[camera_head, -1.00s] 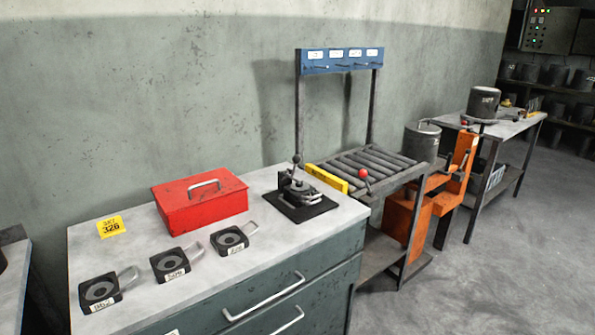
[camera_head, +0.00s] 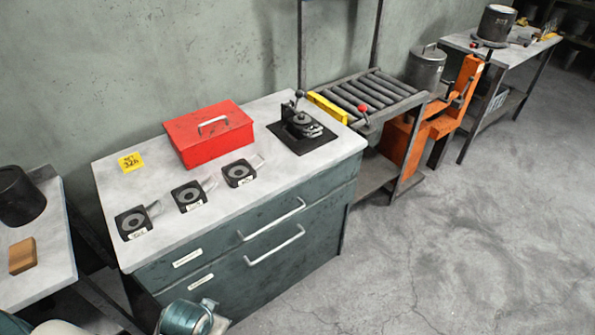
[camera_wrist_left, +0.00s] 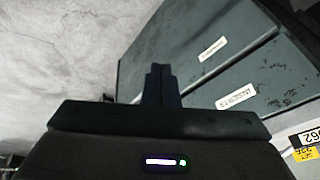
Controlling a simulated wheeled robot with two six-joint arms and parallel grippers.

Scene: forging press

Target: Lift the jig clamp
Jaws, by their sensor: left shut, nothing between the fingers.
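The jig clamp (camera_head: 302,122) is a dark metal toggle clamp with an upright lever and black knob. It stands on a black square plate at the right end of the grey cabinet top (camera_head: 240,193), in the head view. It is not visible in the left wrist view. My left gripper (camera_wrist_left: 158,78) shows in the left wrist view with its fingers together and empty. It faces the cabinet's drawer fronts (camera_wrist_left: 215,75), apart from the clamp. My right gripper is in neither current view.
A red box (camera_head: 208,135) sits left of the clamp. A roller stand (camera_head: 370,92) with a yellow bar adjoins on the right. A wooden block (camera_head: 22,255) lies on the left table. The right floor is clear.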

